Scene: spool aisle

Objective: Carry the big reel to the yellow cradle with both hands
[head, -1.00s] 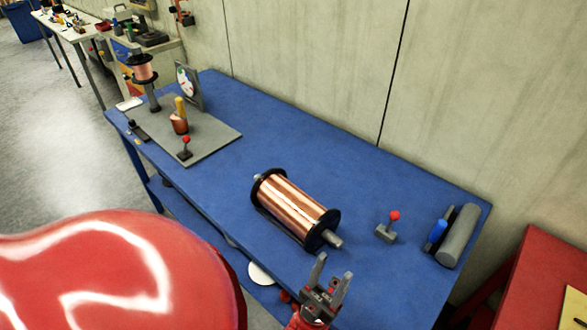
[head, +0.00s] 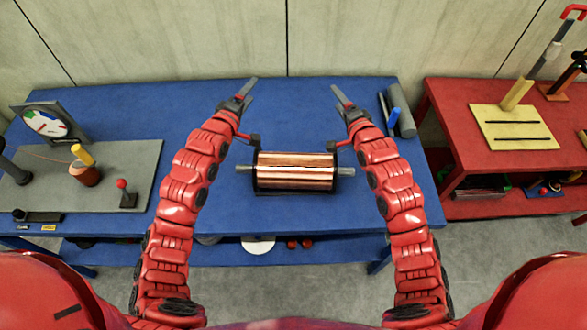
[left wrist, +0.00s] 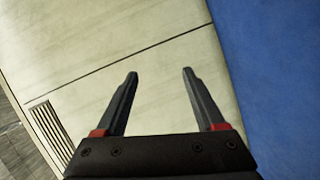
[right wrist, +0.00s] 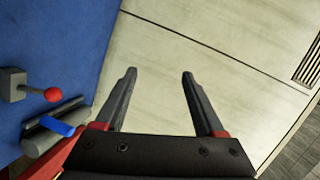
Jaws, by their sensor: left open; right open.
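The big reel (head: 295,172), wound with copper wire, lies on its side on the blue bench (head: 220,210) in the head view, its grey axle ends pointing left and right. My left gripper (head: 248,90) is open and empty, beyond the reel and to its left. My right gripper (head: 338,93) is open and empty, beyond the reel and to its right. Both wrist views show empty fingers, the left (left wrist: 160,85) and the right (right wrist: 160,85). A yellow plate with two dark bars (head: 513,130), seemingly the cradle, lies on the red table at right.
The red table (head: 450,110) stands right of the bench, across a gap. A grey board (head: 145,165) with a dial (head: 45,122) and small spool (head: 85,175) is at left. A grey roller (head: 403,115) lies at the bench's right end, near my right arm.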

